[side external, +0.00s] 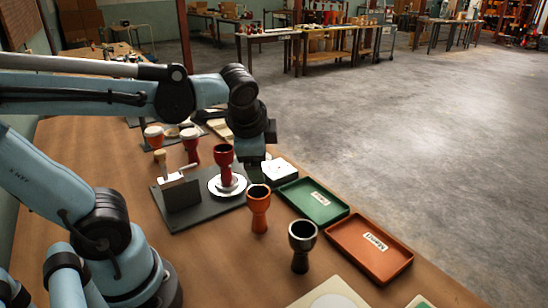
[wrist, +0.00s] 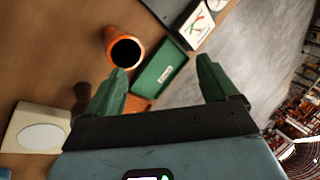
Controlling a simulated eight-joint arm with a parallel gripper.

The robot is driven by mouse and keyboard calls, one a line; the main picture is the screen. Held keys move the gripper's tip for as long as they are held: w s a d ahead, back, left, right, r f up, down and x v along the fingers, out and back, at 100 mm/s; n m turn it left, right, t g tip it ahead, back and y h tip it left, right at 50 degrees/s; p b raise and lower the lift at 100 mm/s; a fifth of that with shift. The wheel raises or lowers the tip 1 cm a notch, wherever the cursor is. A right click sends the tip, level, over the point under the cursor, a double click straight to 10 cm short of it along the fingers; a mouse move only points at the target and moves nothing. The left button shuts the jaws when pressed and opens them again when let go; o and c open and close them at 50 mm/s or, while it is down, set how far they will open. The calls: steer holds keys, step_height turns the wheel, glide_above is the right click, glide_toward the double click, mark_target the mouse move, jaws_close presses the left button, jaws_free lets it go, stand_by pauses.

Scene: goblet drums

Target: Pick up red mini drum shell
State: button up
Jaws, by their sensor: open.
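The red mini drum shell (side external: 224,157), a goblet shape with a dark open mouth, stands upright on a round white disc (side external: 214,188) on the dark grey base plate in the side view. I do not see it in the wrist view. My gripper (side external: 256,172) hangs just to the right of the red shell in the side view, apart from it as far as I can tell. In the wrist view, my gripper (wrist: 163,75) has its two green fingers wide apart with nothing held between them.
An orange goblet (side external: 259,210) and a black goblet (side external: 301,245) stand nearby. A green tray (side external: 312,218) and an orange tray (side external: 385,277) lie at the table's right edge. Two red, pale-topped drums (side external: 191,152) stand behind the dark plate (side external: 180,217). A cream panel (wrist: 15,135) shows at left.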

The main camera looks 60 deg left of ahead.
mark_target(220, 151)
steer(key=a+r+m+g+y, duration=0.2)
steer(key=a+m+g+y, duration=0.35)
steer(key=m+y, duration=0.35)
steer(key=shift+m, duration=0.4)
steer(key=a+f, duration=0.3)
steer(key=a, duration=0.1)
steer(key=a+f, duration=0.3)
steer(key=a, duration=0.1)
steer(key=a+f, duration=0.3)
steer(key=a, duration=0.1)
steer(key=shift+s+f, duration=0.3)
steer(key=shift+s, duration=0.05)
steer(key=shift+c, duration=0.5)
steer(key=c, duration=1.1)
steer(key=shift+o, duration=0.2)
steer(key=shift+r, duration=0.1)
